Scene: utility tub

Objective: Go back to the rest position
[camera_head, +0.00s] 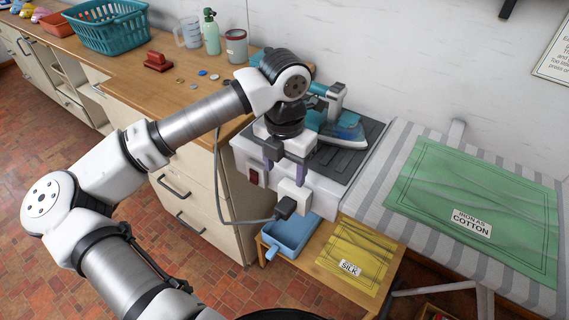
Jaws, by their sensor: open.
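My gripper (286,176) is at the end of my white and grey arm, pointing down in front of the white ironing station (325,190). Its two fingers are apart, with nothing seen between them. Just below the fingers is a white socket box (301,190) on the station's front. A dark plug (285,207) with a grey cord sits at the box; the picture does not show how deep it is seated. A teal iron (345,131) rests on the station's dark top, partly hidden by my wrist.
A striped ironing board (391,165) with a green cloth (470,190) stands at right. A blue tub (290,236) and yellow cloth (352,250) lie low in front. The wooden counter (130,75) at left holds a teal basket (108,30), bottles and a red brush (158,62).

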